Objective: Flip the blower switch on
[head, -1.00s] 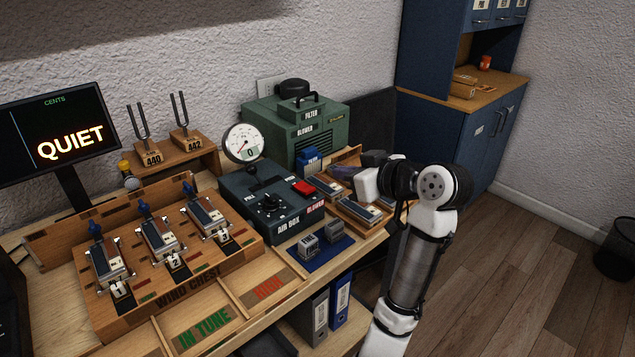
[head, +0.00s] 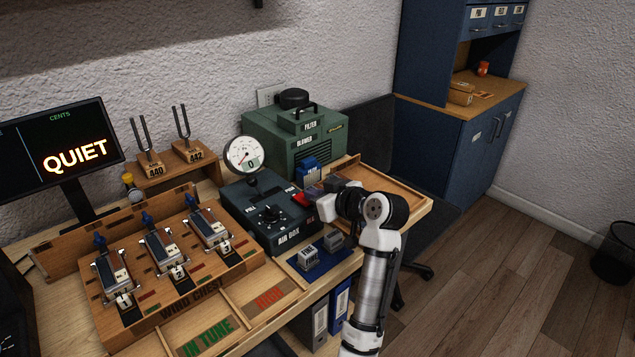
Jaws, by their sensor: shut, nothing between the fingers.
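The red blower switch (head: 301,199) sits on the right part of the dark air box's top (head: 248,206), partly hidden by my gripper. I cannot tell which way it is tipped. My gripper (head: 313,193) is shut and empty. Its fingertips are right at the switch, from the right; I cannot tell whether they touch. The round gauge (head: 243,155) above the box points near 0. The green blower unit (head: 285,135) stands behind the box.
The wind chest (head: 150,285) with several reed holders lies to the left. A display (head: 75,150) reads QUIET. Tuning forks (head: 143,135) stand at the back. Small weights (head: 308,255) sit on a blue mat in front of the box. A wooden tray (head: 398,192) is behind my arm.

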